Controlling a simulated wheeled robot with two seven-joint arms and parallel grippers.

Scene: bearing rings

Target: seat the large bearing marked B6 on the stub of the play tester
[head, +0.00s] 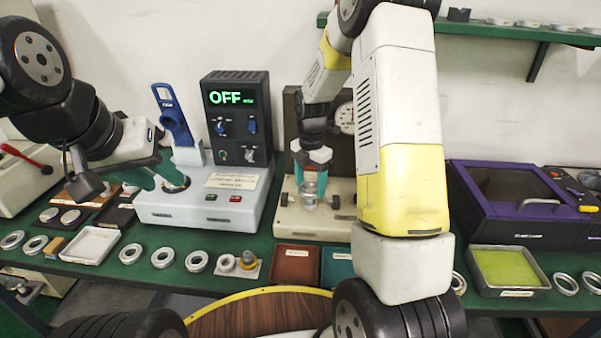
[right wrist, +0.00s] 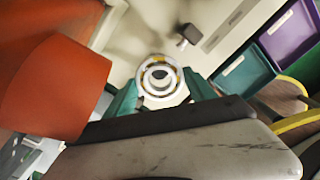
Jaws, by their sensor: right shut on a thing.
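The play tester (head: 290,218) is the beige base with a dark upright panel and a dial gauge, at the middle of the head view. My right gripper (head: 311,180) is over it, shut on a metal bearing ring, which shows between the green fingers in the right wrist view (right wrist: 147,86). A round metal part shows through the ring's opening; I cannot tell whether the ring sits on the stub. The B6 mark cannot be read. My left gripper (head: 165,184) has its fingers apart with nothing seen between them, beside the white machine on the left.
The white machine (head: 160,208) has a display (head: 232,98) reading OFF. Several rings lie along the front of the green bench. A red tray (head: 296,264), a yellow-lined tray (head: 505,268) and a purple case (head: 515,190) stand nearby. My right arm hides part of the bench.

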